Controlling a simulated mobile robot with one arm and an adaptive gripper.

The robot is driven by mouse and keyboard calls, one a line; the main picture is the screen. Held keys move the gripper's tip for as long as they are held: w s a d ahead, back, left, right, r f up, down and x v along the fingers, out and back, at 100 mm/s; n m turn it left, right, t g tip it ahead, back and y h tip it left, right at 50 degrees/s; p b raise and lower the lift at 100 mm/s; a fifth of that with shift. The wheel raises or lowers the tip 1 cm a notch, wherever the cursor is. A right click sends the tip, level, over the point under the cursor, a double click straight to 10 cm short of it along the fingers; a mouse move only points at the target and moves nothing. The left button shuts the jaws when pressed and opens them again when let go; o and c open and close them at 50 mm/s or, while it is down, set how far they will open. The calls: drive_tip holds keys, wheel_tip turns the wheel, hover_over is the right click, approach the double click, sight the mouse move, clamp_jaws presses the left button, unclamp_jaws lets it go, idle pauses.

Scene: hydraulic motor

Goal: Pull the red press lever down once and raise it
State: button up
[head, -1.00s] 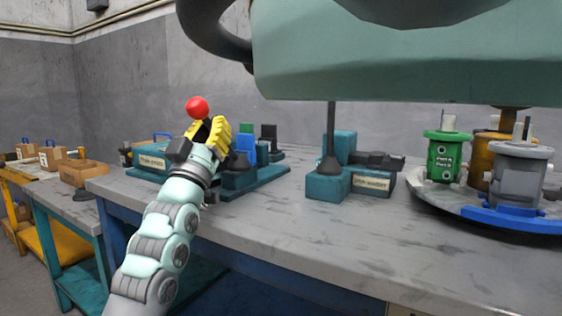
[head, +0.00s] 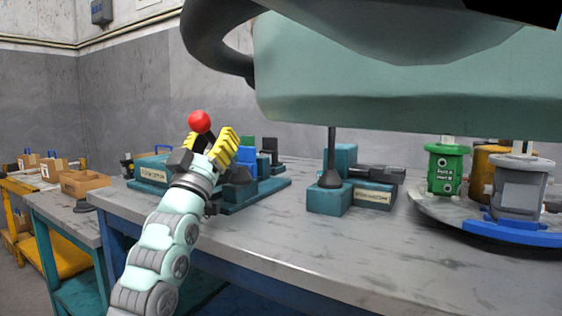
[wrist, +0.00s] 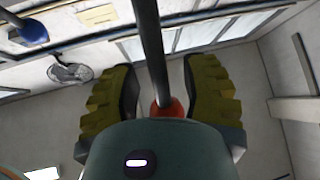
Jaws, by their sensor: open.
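The press lever's red ball knob (head: 199,121) shows just above my gripper (head: 212,145) in the head view. In the wrist view the red knob (wrist: 168,107) and its dark rod (wrist: 151,50) lie between the two yellow ribbed fingers of my gripper (wrist: 160,100), with a gap on both sides. My gripper is open and points upward. The lower part of the lever is hidden by my gripper in the head view.
A teal fixture (head: 330,199) with an upright rod stands mid-bench. At the right, a round turntable (head: 432,210) carries green and grey motor parts. The bench front (head: 300,245) is clear.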

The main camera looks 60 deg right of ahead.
wheel_tip(320, 180, up, 9)
drive_tip(key=shift+a+r, duration=0.1)
drive_tip(key=shift+r, duration=0.2)
drive_tip(key=shift+o, duration=0.4)
